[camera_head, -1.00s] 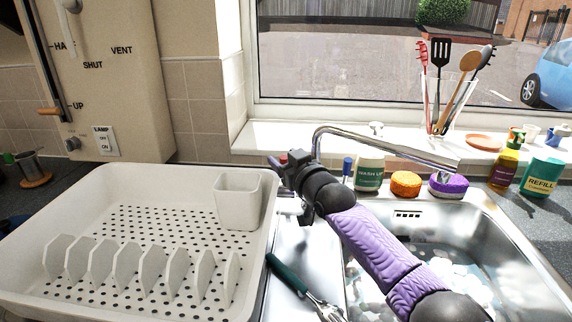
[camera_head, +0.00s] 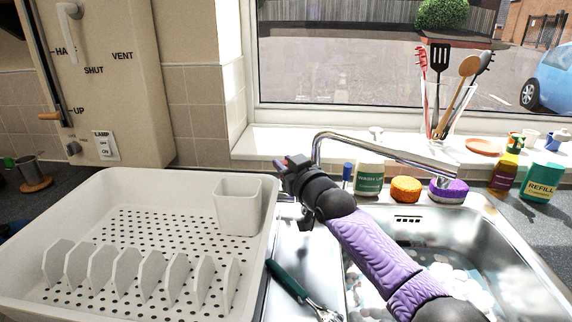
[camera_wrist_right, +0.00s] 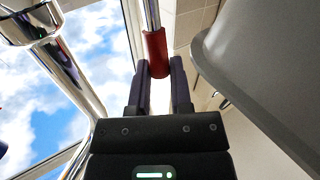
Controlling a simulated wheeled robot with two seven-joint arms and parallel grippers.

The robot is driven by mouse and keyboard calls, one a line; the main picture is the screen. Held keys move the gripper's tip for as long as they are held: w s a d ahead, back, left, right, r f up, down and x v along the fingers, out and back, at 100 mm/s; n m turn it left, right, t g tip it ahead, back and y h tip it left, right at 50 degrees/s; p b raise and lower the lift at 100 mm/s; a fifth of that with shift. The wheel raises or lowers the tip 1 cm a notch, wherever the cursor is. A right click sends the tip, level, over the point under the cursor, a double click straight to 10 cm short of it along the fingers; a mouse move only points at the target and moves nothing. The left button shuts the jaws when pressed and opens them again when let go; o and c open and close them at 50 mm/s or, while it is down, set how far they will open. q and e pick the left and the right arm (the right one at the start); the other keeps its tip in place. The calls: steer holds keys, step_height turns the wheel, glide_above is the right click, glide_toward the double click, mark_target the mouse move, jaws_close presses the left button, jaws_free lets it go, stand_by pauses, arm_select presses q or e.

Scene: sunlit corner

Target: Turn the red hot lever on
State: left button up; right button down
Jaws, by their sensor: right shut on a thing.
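The red lever (camera_wrist_right: 156,52) shows in the right wrist view as a red grip on the end of a thin chrome rod. My right gripper (camera_wrist_right: 157,75) has its two dark fingers closed on either side of this grip. In the head view my right gripper (camera_head: 287,165) is behind the sink's left side, at the base of the chrome tap (camera_head: 385,148), and it hides the lever there. The tap's curved spout also shows in the wrist view (camera_wrist_right: 66,62). My left gripper is not in view.
A white dish rack (camera_head: 262,255) stands left of the sink (camera_head: 520,262). A wash-up bottle (camera_head: 369,180), an orange scrubber (camera_head: 405,189) and a purple sponge (camera_head: 448,190) stand behind the sink. A green-handled tool (camera_head: 288,278) lies beneath my right arm.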

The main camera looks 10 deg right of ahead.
stand_by(0.8)
steer(key=shift+s+a+f+n+t, duration=0.1)
steer(key=shift+s+f+n+t, duration=0.25)
steer(key=shift+s+t, duration=0.25)
steer(key=c, duration=0.5)
jaws_free()
steer(key=shift+r, duration=0.1)
steer(key=shift+c, duration=0.2)
